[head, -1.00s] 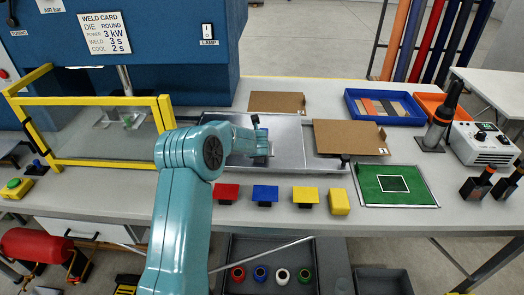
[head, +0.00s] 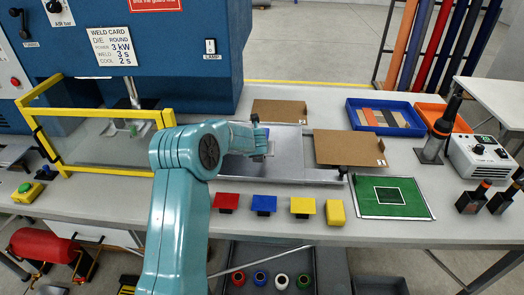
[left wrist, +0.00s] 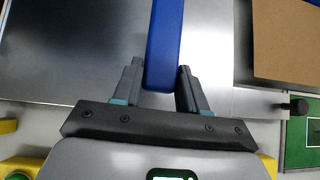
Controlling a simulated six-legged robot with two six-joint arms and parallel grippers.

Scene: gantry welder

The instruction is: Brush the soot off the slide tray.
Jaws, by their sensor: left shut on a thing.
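The slide tray (head: 287,145) is a flat shiny metal tray near the middle of the bench. In the left wrist view its grey surface (left wrist: 85,40) spreads beneath the gripper. My left gripper (head: 259,140) is over the tray's left-middle part. In the left wrist view, my left gripper (left wrist: 157,78) is shut on a blue bar-like handle (left wrist: 163,38), which I take for the brush. Its far end is out of that view, so I cannot tell whether it touches the tray. A dark shade lies on the tray left of the handle; soot or reflection, I cannot tell. My right gripper is not in view.
Brown cardboard sheets (head: 348,148) lie behind and right of the tray. A yellow-framed guard (head: 105,165) stands left. Red (head: 227,201), blue (head: 263,204) and yellow (head: 302,206) blocks line the front edge. A green mat (head: 392,197) lies right, before a blue bin (head: 385,118).

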